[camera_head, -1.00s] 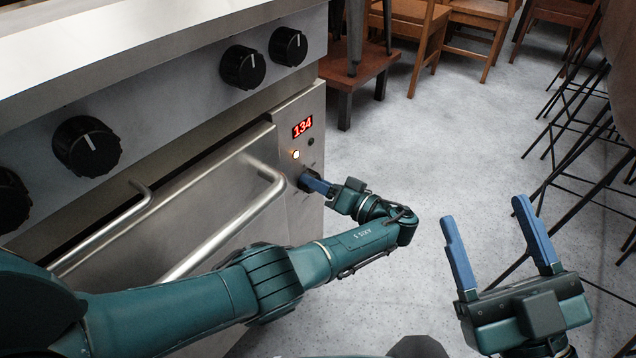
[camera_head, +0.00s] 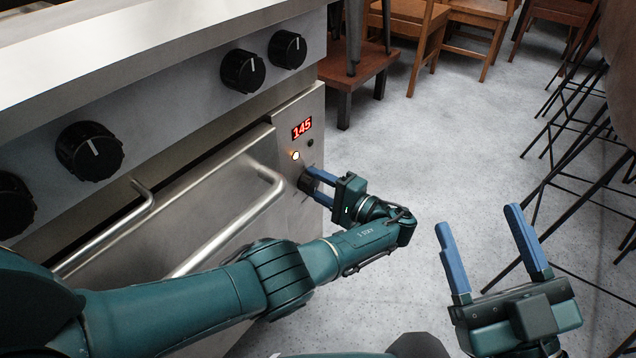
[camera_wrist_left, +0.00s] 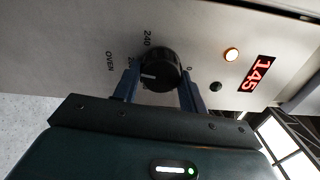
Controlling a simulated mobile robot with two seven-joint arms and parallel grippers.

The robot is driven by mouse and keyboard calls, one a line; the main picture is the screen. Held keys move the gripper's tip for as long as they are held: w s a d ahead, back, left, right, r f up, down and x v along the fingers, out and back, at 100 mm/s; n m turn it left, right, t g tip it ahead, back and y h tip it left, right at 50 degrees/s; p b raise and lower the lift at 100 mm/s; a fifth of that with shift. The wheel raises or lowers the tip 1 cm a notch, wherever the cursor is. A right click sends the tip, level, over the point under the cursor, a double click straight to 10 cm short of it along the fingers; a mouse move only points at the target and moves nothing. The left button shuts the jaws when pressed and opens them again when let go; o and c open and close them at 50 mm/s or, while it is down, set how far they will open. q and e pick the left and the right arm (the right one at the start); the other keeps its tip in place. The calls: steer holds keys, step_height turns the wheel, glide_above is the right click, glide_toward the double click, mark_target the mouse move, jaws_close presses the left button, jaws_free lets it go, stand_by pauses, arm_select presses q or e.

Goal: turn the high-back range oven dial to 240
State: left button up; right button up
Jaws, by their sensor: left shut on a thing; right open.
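The oven dial is a black round knob (camera_wrist_left: 161,70) with a white pointer line, on the steel panel at the range's right end. In the left wrist view it sits between the two blue fingers of my left gripper (camera_wrist_left: 162,88), which is shut on it. Printed marks "240", "0" and "OVEN" show around it. In the head view my left gripper (camera_head: 318,187) reaches the dial (camera_head: 306,182) from the right. The red display (camera_head: 302,128) above reads 145. My right gripper (camera_head: 493,250) is open and empty over the floor at the right.
A lit amber lamp (camera_head: 295,155) and a dark green lamp (camera_head: 310,142) sit below the display. Oven door handles (camera_head: 222,235) and several black range knobs (camera_head: 243,70) are to the left. Wooden chairs (camera_head: 415,38) and black stool legs stand beyond clear floor.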

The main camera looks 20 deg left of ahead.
arm_select(q)
steer(key=m, duration=0.3)
steer(key=shift+a+m, duration=0.1)
steer(key=shift+m, duration=0.3)
steer(key=m, duration=0.3)
steer(key=shift+p, duration=0.35)
steer(key=shift+f+m, duration=0.1)
steer(key=shift+m, duration=1.7)
arm_select(e)
steer(key=shift+s+a+f+m+g+h, duration=0.1)
steer(key=shift+s+f+m+g+h, duration=0.1)
steer(key=shift+f+m+g+h, duration=0.4)
steer(key=shift+f+t, duration=0.15)
steer(key=shift+t, duration=0.15)
arm_select(q)
steer(key=o, duration=1)
steer(key=shift+s, duration=0.1)
